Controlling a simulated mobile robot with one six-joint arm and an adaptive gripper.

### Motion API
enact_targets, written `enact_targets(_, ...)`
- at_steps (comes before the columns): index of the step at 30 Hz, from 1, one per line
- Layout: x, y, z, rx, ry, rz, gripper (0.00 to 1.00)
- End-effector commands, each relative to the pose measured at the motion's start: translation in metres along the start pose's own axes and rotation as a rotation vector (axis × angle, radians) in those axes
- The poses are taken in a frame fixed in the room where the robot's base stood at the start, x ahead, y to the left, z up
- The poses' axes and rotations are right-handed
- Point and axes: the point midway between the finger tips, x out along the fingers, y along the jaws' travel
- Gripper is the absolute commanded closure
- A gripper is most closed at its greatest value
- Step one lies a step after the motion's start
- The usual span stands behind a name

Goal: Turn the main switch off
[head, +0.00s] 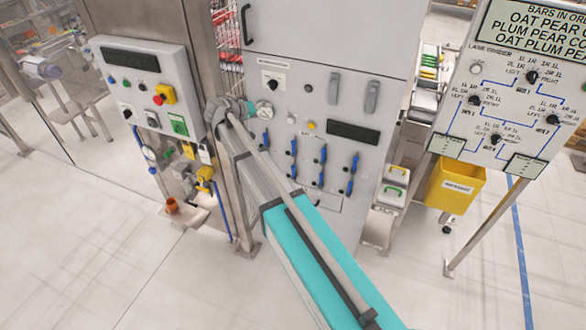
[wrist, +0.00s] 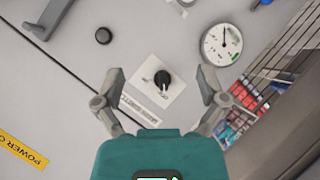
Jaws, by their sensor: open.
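The main switch is a small black rotary knob on a white plate (head: 271,82), set in the grey cabinet front at its upper left. In the wrist view the black knob (wrist: 162,78) is near the middle, with a printed label strip beside its plate. My gripper (wrist: 160,86) is open, and its two fingers appear on either side of the knob without touching it. The gap in depth is hard to judge. In the head view my gripper (head: 229,110) is at the cabinet's left edge. The knob's pointer is too small to read surely.
A round gauge (wrist: 221,43) is near the right finger in the wrist view. A black button (wrist: 103,36) and a grey handle (wrist: 48,18) are on the panel. Blue valve levers (head: 322,153) are lower on the cabinet. A control box (head: 142,82) stands left.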

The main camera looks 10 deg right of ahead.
Motion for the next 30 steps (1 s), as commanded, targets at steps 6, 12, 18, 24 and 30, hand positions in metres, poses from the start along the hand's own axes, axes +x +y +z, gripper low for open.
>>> enact_targets(6,0.009,0.004,0.032,-0.008,-0.064,-0.041,0.09)
enact_targets(12,0.016,0.008,0.059,-0.017,-0.122,-0.082,0.09)
enact_targets(18,0.021,0.011,0.087,-0.025,-0.179,-0.126,0.09)
enact_targets(24,0.025,0.013,0.114,-0.034,-0.235,-0.175,0.09)
enact_targets(30,0.027,0.015,0.142,-0.043,-0.291,-0.227,0.09)
